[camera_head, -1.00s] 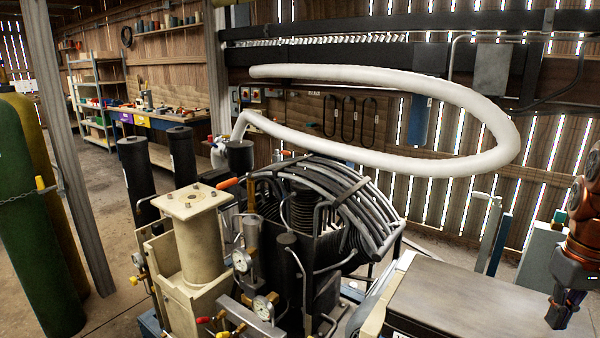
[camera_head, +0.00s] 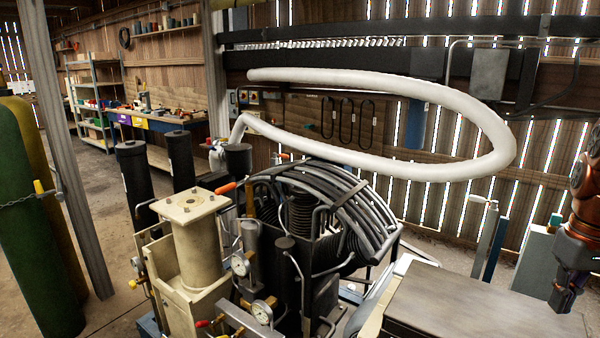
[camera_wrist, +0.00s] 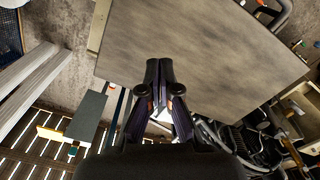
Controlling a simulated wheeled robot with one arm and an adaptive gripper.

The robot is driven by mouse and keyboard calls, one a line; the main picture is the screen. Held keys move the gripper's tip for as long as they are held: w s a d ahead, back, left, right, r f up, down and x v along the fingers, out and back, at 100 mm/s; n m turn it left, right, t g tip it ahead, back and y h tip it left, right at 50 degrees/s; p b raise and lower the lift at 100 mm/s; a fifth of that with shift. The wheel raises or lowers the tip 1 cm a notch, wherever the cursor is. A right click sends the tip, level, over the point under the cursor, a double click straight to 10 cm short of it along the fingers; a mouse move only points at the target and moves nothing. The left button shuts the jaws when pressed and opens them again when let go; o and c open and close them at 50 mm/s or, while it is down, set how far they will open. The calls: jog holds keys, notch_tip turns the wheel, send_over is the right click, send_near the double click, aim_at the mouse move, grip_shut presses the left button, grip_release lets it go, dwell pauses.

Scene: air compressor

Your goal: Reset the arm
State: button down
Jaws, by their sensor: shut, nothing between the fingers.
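My gripper (camera_head: 563,298) hangs at the right edge of the head view, pointing down beside the flat grey top of a box or bench (camera_head: 470,295). In the wrist view my gripper (camera_wrist: 159,66) has its fingers together with nothing between them. The same grey top (camera_wrist: 200,40) lies beyond the fingertips. The air compressor (camera_head: 290,230) stands in the middle of the head view, with a cream cylinder (camera_head: 197,250), gauges and curved black cooling pipes. A thick white hose (camera_head: 380,160) loops above it. My gripper is apart from the compressor.
A green gas cylinder (camera_head: 35,220) and a post (camera_head: 70,130) stand at the left. A workbench (camera_head: 165,158) and shelf rack (camera_head: 92,100) are at the back left. Floor between post and compressor is clear. A slatted wooden wall closes the back right.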

jog(key=shift+n, duration=0.5)
jog(key=a, duration=0.3)
jog(key=a+f, duration=0.1)
jog(key=a, duration=0.2)
jog(key=a+f, duration=0.1)
jog(key=a, duration=0.3)
jog(key=shift+s+f, duration=0.2)
jog(key=shift+s, duration=0.15)
jog(key=s+a+f+g, duration=0.1)
jog(key=s+a+f, duration=1.1)
jog(key=s+a, duration=0.4)
jog(key=shift+s+a+f+g, duration=0.15)
jog(key=shift+s+a+g, duration=0.2)
jog(key=shift+a, duration=0.35)
jog(key=shift+a+n, duration=0.15)
jog(key=shift+n, duration=0.15)
